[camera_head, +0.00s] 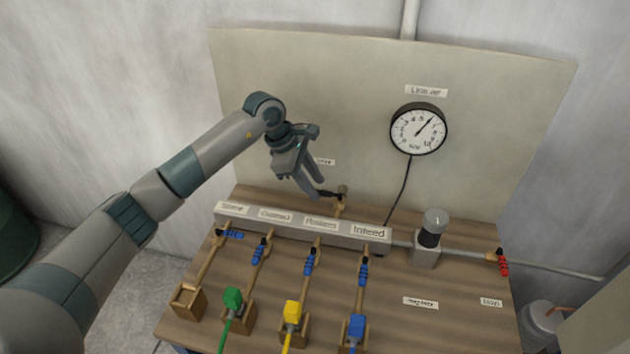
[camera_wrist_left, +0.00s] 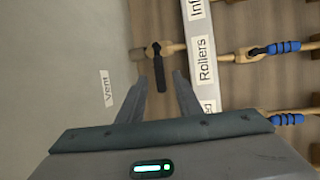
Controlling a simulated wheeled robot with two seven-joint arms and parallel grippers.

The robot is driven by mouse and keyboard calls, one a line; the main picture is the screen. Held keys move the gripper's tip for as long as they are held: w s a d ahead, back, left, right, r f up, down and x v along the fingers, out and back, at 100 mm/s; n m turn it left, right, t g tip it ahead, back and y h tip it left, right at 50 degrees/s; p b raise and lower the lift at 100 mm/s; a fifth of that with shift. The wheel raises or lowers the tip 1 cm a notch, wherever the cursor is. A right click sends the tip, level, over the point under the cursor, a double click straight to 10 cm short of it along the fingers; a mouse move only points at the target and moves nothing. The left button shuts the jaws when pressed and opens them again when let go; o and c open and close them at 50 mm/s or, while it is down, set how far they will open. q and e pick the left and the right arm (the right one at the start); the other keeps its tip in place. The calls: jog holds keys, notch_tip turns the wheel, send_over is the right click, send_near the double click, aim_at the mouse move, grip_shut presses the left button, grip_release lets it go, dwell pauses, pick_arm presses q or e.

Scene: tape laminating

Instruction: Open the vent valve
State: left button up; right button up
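The vent valve is a brass fitting with a black lever handle (camera_head: 331,194) behind the label manifold, below the small Vent label (camera_head: 324,161). In the left wrist view the black handle (camera_wrist_left: 160,75) points down toward my gripper, and the Vent label (camera_wrist_left: 107,88) is to its left. My left gripper (camera_head: 318,195) reaches in from the left, fingers pointing down at the handle. In the wrist view its fingers (camera_wrist_left: 162,78) are apart, with the handle's free end between the tips; contact is not visible. My right gripper is not in view.
The manifold (camera_head: 300,231) carries several blue-handled valves in front. A pressure gauge (camera_head: 418,130) hangs on the back panel (camera_head: 290,80). A cylindrical fitting (camera_head: 430,232) and a red-handled valve (camera_head: 503,262) stand at the right. Green, yellow and blue connectors sit along the front.

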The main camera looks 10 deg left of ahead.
pick_arm(q)
jog(key=shift+w+d+f, duration=0.1)
jog(key=shift+d+f, duration=0.1)
jog(key=shift+f, duration=0.35)
jog(key=shift+c, duration=0.6)
grip_shut()
